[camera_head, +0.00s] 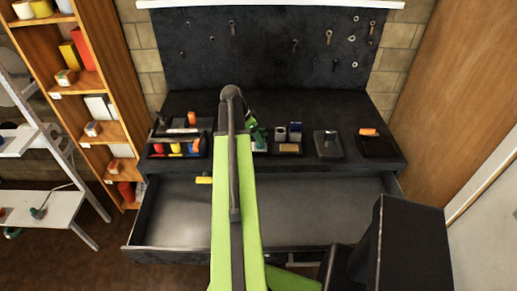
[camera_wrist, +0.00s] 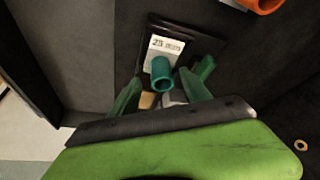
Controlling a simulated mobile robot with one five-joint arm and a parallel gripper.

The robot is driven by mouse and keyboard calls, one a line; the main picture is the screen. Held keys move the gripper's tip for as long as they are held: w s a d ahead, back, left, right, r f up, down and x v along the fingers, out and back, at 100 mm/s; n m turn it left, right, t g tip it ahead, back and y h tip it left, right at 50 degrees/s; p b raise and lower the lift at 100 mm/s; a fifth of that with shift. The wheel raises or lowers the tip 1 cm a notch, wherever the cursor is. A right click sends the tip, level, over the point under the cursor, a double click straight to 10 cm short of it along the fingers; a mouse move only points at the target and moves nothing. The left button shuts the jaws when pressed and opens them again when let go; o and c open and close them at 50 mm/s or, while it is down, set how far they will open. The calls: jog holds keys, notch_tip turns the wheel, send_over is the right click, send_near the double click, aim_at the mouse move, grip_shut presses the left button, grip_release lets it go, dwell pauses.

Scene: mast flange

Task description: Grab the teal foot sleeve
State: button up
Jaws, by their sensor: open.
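The teal foot sleeve (camera_wrist: 161,72) is a short, open-topped tube in the wrist view. It is in front of a white label card on a dark holder (camera_wrist: 150,30). My gripper (camera_wrist: 159,78) is open, with one green finger on each side of the sleeve in the picture. I cannot tell whether either finger touches it. Another green piece (camera_wrist: 204,68) is just right of the sleeve, close to the right finger. In the head view my arm hides most of the gripper, and teal-green parts (camera_head: 259,138) show on the bench just right of the arm.
The dark bench (camera_head: 305,105) carries small trays and holders. An orange part (camera_wrist: 262,5) is at the wrist view's top right. An open drawer (camera_head: 180,228) juts out below the bench. Shelves (camera_head: 100,105) stand left, and a wooden panel (camera_head: 440,110) stands right.

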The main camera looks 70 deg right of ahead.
jog(key=b+x, duration=0.3)
jog(key=x, duration=0.2)
jog(key=shift+w+d+b, duration=0.1)
jog(key=shift+w+b, duration=0.1)
jog(key=shift+b, duration=0.2)
jog(key=shift+r, duration=0.15)
grip_shut()
